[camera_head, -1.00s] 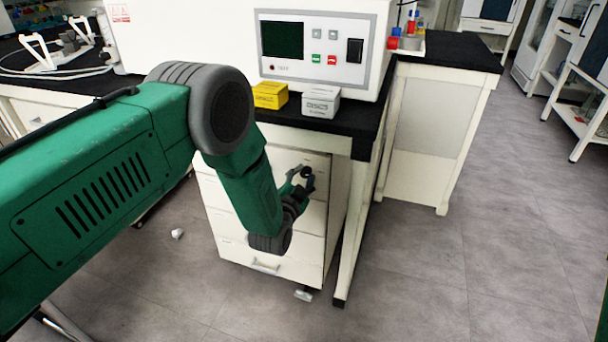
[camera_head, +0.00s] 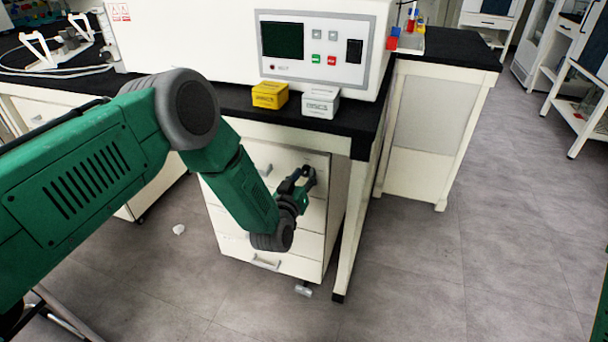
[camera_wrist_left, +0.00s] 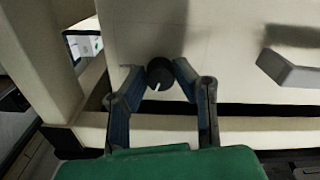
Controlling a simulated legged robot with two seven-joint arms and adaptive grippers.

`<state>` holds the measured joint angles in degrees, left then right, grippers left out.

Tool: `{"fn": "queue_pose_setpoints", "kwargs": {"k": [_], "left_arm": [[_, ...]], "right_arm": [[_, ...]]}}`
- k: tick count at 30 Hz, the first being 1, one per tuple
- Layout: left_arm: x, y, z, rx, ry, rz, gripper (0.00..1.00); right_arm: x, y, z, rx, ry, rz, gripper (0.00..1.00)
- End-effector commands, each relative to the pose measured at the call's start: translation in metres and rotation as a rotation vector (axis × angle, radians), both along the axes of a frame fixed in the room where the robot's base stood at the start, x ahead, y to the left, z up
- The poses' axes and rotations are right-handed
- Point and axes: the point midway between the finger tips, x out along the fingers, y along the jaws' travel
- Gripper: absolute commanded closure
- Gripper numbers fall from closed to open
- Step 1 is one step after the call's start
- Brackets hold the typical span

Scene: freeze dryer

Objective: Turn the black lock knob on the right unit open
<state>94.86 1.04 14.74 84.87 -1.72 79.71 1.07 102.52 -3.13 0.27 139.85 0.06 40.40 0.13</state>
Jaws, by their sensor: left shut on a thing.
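The black lock knob (camera_wrist_left: 160,73) is round, with a small white mark that points toward the lower left in the left wrist view. It sits on the pale front of the drawer unit (camera_head: 313,212) under the bench. My left gripper (camera_head: 306,178) is at the upper right of that front, and its fingers largely hide the knob in the head view. In the left wrist view my left gripper (camera_wrist_left: 158,76) has one fingertip on each side of the knob and is shut on it. My right gripper is not in view.
A drawer handle (camera_wrist_left: 290,70) stands out beside the knob in the wrist view. A bench leg (camera_head: 352,230) is just right of the unit. The white machine (camera_head: 230,45), a yellow box (camera_head: 270,95) and a white box (camera_head: 320,102) stand above.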

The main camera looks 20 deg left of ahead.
Motion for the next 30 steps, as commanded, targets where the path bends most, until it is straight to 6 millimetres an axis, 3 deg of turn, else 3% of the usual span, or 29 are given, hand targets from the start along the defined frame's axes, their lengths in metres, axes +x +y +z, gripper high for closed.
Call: {"fn": "queue_pose_setpoints", "kwargs": {"k": [1, 12, 30], "left_arm": [[-0.0034, -0.0008, -0.0070, -0.039, 0.018, -0.003, 1.00], [-0.0035, -0.0016, -0.0073, -0.262, 0.027, -0.002, 1.00], [-0.0041, -0.0026, -0.0078, -0.333, 0.031, -0.004, 1.00]], "right_arm": [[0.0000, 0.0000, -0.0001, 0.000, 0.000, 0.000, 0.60], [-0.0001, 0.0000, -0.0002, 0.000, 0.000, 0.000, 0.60], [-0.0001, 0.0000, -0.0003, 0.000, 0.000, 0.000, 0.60]]}}
